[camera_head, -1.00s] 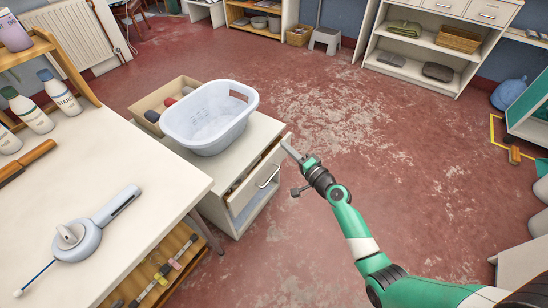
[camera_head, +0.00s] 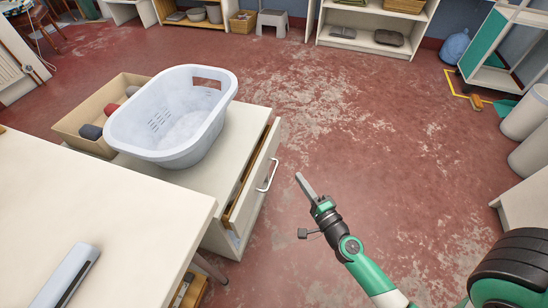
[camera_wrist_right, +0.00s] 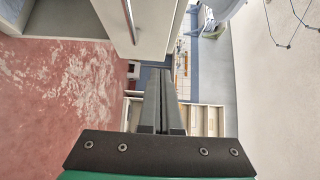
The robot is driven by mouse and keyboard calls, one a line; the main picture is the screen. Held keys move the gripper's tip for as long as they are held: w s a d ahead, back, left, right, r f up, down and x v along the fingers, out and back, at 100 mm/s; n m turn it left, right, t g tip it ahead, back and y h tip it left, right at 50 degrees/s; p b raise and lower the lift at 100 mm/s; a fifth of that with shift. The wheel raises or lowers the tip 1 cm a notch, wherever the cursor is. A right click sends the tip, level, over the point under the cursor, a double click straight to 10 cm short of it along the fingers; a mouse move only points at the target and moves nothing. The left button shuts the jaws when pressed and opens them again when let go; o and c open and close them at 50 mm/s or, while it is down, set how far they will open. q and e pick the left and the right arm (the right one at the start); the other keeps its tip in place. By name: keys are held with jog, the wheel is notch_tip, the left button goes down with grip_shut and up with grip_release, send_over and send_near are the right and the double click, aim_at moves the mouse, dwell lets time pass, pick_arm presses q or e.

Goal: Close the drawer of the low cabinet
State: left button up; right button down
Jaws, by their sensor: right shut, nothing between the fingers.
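The low cabinet (camera_head: 222,240) stands at the right end of the white table. Its top drawer (camera_head: 254,190) is partly open, with a gap showing behind its front panel. A pale bar handle (camera_head: 269,175) is on the front. My right gripper (camera_head: 303,182) is shut and empty, to the right of the handle and apart from it in the head view. In the right wrist view its shut fingers (camera_wrist_right: 162,80) point ahead, and a pale panel with a bar handle, seemingly the drawer front (camera_wrist_right: 150,28), is above them. My left gripper is not in view.
A white laundry basket (camera_head: 170,118) stands on the cabinet top. A cardboard box (camera_head: 75,120) with dark and red items is behind it. The white table (camera_head: 90,205) is at the left. The red floor (camera_head: 370,140) right of the drawer is clear. Pale bins (camera_head: 528,110) stand far right.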

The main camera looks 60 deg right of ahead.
send_near(269, 148)
jog(key=w+d, duration=0.1)
jog(key=d, duration=0.3)
jog(key=w, duration=0.2)
jog(key=shift+w+a, duration=0.2)
jog(key=shift+w, duration=0.15)
jog(key=shift+w+a+r, duration=0.1)
jog(key=shift+w+a, duration=0.05)
jog(key=shift+w, duration=0.4)
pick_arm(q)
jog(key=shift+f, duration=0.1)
